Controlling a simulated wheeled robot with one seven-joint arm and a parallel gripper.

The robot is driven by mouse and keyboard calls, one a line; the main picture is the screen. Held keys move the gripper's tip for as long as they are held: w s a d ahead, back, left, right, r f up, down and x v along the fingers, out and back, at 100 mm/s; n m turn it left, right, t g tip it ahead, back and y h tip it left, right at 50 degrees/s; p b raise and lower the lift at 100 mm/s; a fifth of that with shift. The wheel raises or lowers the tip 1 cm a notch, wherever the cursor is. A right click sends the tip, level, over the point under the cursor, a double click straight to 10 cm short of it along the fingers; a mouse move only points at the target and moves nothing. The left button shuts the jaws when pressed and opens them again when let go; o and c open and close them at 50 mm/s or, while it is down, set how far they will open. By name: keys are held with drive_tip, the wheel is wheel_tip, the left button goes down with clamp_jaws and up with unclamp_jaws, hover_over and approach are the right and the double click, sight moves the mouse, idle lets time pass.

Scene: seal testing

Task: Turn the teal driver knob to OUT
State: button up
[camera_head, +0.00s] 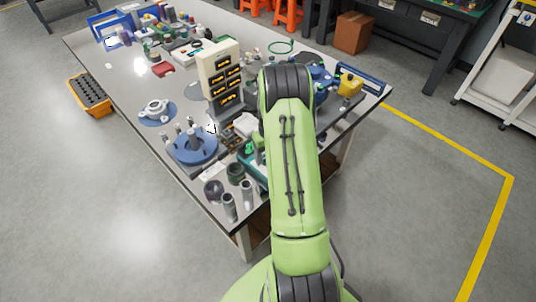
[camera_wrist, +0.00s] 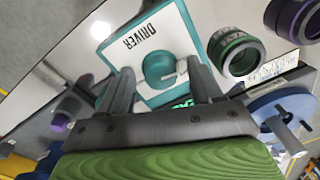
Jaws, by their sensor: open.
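The driver unit (camera_wrist: 112,57) is a white-faced box with a teal rim, its "DRIVER" lettering upside down in the wrist view. Its round teal knob (camera_wrist: 157,70) has a pale pointer bar (camera_wrist: 176,72) aimed to the right of the picture. Green marking (camera_wrist: 182,104) shows below the knob, partly hidden; I cannot read OUT. My gripper (camera_wrist: 160,74) is open, one finger on each side of the knob. I cannot tell whether either finger touches it. In the head view the teal unit (camera_head: 251,169) is partly covered by my green arm, and my gripper is hidden.
A dark green ring (camera_wrist: 236,53) and a purple ring (camera_wrist: 293,18) stand close to the unit. A blue disc fixture (camera_head: 194,148) with upright pins and a tall beige display stand (camera_head: 221,78) are to the left. Grey cylinders (camera_head: 229,207) stand at the table's near corner.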

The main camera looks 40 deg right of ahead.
wheel_tip(320, 180, up, 16)
drive_tip(key=p, duration=0.3)
drive_tip(key=shift+d+f, duration=0.15)
drive_tip(key=shift+d, duration=0.2)
drive_tip(key=shift+s, duration=0.1)
